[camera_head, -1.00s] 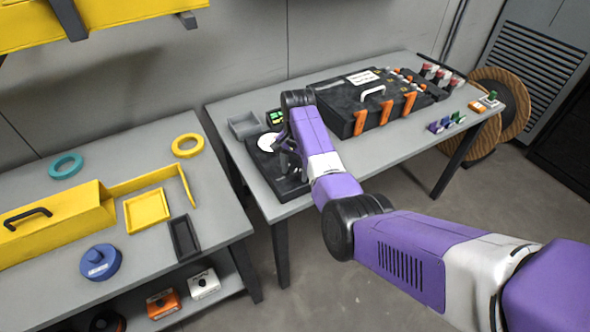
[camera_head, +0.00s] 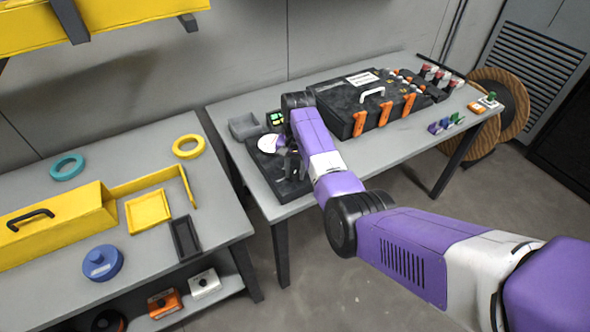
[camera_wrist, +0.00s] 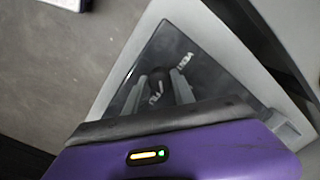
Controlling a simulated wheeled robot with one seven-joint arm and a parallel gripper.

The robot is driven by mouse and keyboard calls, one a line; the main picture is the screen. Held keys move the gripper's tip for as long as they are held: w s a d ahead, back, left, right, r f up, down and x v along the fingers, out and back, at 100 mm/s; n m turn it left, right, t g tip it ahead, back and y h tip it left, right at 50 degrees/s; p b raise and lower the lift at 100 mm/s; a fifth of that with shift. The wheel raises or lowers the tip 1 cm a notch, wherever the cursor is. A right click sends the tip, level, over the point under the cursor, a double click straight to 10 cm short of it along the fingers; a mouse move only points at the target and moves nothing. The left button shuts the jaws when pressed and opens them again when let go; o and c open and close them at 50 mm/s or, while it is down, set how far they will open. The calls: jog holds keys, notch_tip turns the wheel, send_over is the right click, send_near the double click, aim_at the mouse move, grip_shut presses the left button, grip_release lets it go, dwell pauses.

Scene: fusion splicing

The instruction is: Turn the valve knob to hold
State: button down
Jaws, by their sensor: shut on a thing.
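A dark panel (camera_head: 290,186) lies flat at the left end of the right-hand table, with a round white dial or disc (camera_head: 267,143) at its back. My gripper (camera_wrist: 160,88) is over the panel, its two grey fingers pointing at it. The dark valve knob (camera_wrist: 158,76) sits between the fingers, and they are shut on it. White lettering shows on the panel in the wrist view, one word at upper right starting "VEN" and another near the left finger; neither reads whole. In the head view my wrist hides the knob.
A black case (camera_head: 350,106) with orange latches stands right of my arm. A grey tray (camera_head: 244,127) and a small device with a green screen (camera_head: 275,119) are behind the panel. The left table (camera_head: 225,228) holds yellow parts and rings.

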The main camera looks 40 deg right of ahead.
aim_at(296, 172)
jog(key=n+p, duration=0.1)
jog(key=n, duration=0.3)
jog(key=shift+n, duration=2.2)
jog(key=shift+w, duration=0.1)
jog(key=c, duration=1.1)
grip_release()
jog(key=shift+o, duration=0.2)
jog(key=shift+d+r, duration=0.15)
jog(key=shift+r, duration=3.8)
